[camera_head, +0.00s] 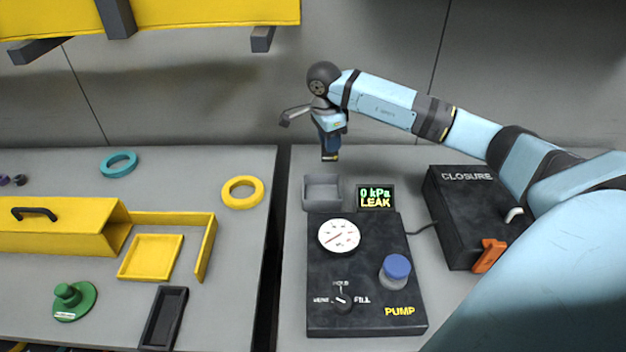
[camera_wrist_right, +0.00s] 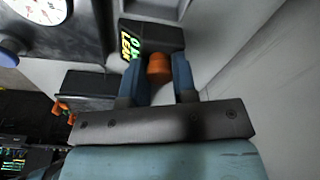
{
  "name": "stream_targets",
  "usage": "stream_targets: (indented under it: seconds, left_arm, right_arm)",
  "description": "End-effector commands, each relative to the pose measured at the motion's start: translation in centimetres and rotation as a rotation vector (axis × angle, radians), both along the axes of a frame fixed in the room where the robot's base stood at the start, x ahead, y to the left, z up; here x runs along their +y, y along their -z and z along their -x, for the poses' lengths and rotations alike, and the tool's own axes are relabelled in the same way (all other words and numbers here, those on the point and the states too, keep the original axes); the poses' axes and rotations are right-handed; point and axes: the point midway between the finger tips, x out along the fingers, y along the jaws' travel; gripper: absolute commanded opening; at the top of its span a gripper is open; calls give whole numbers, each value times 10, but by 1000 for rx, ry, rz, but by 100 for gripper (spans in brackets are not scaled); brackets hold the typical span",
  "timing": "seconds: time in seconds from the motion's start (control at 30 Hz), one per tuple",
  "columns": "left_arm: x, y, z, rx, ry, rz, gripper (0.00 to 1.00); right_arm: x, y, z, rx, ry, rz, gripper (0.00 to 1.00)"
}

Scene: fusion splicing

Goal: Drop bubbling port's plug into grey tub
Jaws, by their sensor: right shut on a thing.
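My right gripper (camera_head: 330,155) hangs down just above and behind the grey tub (camera_head: 322,190), an open square box at the back of the right table. In the right wrist view my right gripper (camera_wrist_right: 160,68) is shut on an orange plug (camera_wrist_right: 159,66), held between its two blue fingers. The plug is hard to make out in the head view. The tub's inside looks empty from the head view. No bubbling is visible. My left gripper is not in view.
The leak display (camera_head: 376,197) stands right of the tub. The pump box (camera_head: 365,275), with gauge and blue-capped knob, is in front. The black closure box (camera_head: 465,200), with an orange lever (camera_head: 489,256), is to the right. A gap separates the left table (camera_head: 225,270).

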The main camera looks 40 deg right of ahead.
Motion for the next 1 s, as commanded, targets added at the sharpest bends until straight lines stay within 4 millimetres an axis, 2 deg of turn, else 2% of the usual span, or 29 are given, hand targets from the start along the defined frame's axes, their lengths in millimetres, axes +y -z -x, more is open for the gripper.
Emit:
stream_targets:
  seconds: [0.5,0.87,0.9,1.0]
  left_arm:
    - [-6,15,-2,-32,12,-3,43]
    - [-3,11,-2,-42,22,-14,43]
    - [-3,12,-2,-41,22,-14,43]
    - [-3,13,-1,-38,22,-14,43]
  right_arm:
    - [0,54,0,-1,-1,0,2]
    - [0,58,0,-1,-1,0,2]
    - [0,58,0,-1,-1,0,35]
    - [0,58,0,-1,-1,0,56]
